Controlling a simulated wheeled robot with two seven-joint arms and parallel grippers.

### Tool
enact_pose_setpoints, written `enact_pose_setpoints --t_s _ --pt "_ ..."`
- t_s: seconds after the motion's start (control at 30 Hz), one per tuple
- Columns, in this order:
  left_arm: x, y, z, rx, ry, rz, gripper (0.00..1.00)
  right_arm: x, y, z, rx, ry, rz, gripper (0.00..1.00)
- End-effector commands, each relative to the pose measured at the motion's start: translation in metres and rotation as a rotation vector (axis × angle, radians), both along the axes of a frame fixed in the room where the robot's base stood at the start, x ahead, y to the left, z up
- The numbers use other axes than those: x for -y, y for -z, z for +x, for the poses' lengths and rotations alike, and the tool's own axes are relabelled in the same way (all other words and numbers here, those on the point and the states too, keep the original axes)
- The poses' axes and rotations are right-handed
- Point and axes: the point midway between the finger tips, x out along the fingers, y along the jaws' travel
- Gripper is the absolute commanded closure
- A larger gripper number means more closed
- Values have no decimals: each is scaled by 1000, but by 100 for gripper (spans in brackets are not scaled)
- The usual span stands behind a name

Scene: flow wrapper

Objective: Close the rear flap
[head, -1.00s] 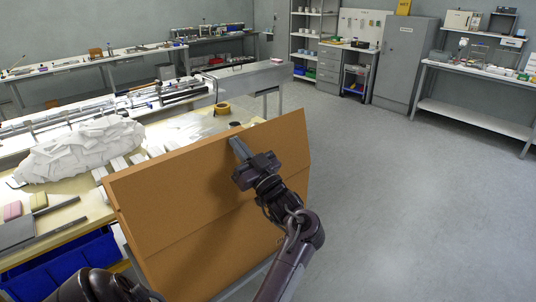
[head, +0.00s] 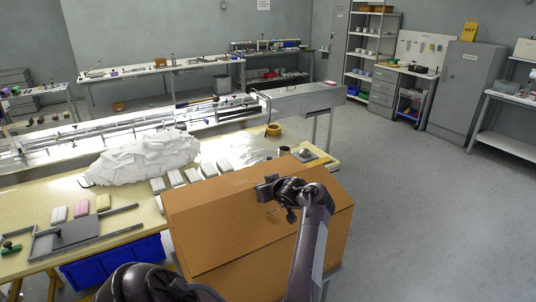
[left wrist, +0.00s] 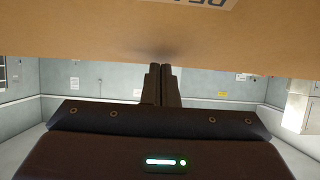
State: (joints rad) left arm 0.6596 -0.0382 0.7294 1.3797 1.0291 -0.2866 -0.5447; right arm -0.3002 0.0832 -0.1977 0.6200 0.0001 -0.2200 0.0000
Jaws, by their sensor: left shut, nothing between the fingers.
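The cardboard box (head: 235,262) stands at the front of the table in the head view. A broad brown flap panel (head: 215,207) spreads above a crease; I cannot tell whether it lies flush. My right gripper (head: 264,190) is at the panel's upper middle; its fingertips are foreshortened and I cannot tell whether they are open. My left gripper's end is hidden in the head view. In the left wrist view my left gripper (left wrist: 162,72) is shut and empty, its tips against or just under a cardboard face (left wrist: 110,35) with partly cut-off dark print.
A crumpled white heap (head: 145,155) and a yellow tape roll (head: 273,130) lie behind the box. Blue bins (head: 115,262) hang below the table at left. A grey frame (head: 85,230) lies on the left tabletop. Floor at right (head: 420,220) is clear.

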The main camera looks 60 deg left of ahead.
Motion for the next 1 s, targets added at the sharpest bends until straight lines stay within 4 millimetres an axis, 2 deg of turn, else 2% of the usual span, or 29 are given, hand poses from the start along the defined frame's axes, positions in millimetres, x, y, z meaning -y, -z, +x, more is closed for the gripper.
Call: enact_pose_setpoints --t_s 0.1,0.2,0.5,1.0 --pt "-8 15 1 -8 0 -78 100 1 -3 0 0 0 -1 64" --pt "-12 27 0 -10 0 -71 100 1 -4 0 0 0 -1 64" --pt "-19 48 1 -13 -1 -160 100 0 -4 0 1 0 0 64" --pt "-19 56 1 -17 0 -204 100 -7 -4 0 0 -2 8 64"
